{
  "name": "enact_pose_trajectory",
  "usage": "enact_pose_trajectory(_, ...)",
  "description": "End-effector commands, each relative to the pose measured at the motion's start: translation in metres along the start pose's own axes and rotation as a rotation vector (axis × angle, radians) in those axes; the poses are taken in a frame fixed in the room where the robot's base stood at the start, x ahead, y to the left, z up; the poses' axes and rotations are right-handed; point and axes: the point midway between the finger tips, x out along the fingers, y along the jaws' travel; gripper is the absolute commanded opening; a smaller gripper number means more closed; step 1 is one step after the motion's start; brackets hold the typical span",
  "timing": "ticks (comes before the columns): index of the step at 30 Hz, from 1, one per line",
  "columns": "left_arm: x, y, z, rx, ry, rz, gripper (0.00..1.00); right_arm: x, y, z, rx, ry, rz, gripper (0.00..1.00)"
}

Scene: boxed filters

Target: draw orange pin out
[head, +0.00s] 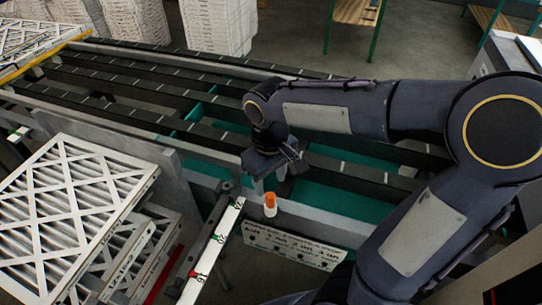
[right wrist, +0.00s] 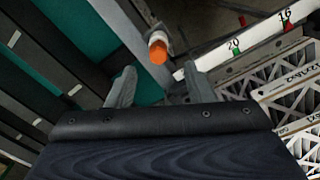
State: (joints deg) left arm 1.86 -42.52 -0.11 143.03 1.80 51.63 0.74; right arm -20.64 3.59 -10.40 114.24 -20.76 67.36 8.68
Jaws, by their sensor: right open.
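The orange pin (head: 270,199) stands upright in a pale collar by the conveyor's front rail, near the end of a white ruler bar, in the head view. In the right wrist view the orange pin (right wrist: 158,51) shows ahead of the fingers, with a gap between. My right gripper (head: 275,183) is just above and behind the pin in the head view. In the right wrist view my right gripper (right wrist: 157,82) is open, its two grey fingers apart with nothing between them. My left gripper is not in view.
The white ruler bar (head: 213,245) with red and green marks runs beside the pin. Stacked pleated filters (head: 70,215) stand at left. The conveyor's dark belts (head: 135,71) lie behind the pin.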

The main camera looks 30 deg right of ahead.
Motion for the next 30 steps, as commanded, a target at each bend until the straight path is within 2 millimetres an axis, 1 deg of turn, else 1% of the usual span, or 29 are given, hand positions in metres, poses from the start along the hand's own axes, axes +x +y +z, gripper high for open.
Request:
enact_pose_trajectory(5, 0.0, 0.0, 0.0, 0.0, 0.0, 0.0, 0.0, 0.012, 0.0, 0.0, -0.001, -0.003, 0.001, 0.47)
enact_pose_trajectory(12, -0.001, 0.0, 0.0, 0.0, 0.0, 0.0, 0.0, 0.05, 0.0, 0.001, 0.0, -0.005, 0.0, 0.47)
enact_pose_trajectory(15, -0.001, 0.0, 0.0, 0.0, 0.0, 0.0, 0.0, 0.063, 0.0, 0.001, 0.0, -0.005, 0.0, 0.47)
enact_pose_trajectory(18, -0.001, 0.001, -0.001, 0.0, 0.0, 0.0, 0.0, 0.072, 0.0, 0.001, 0.0, -0.003, 0.0, 0.47)
enact_pose_trajectory(22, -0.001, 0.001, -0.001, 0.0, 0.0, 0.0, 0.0, 0.077, 0.0, 0.0, 0.0, -0.001, -0.001, 0.47)
enact_pose_trajectory(29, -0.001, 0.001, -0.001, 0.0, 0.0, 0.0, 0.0, 0.078, 0.0, 0.0, 0.0, 0.001, -0.001, 0.47)
enact_pose_trajectory(30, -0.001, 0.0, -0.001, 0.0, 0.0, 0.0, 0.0, 0.078, 0.0, 0.0, 0.0, 0.001, -0.001, 0.45)
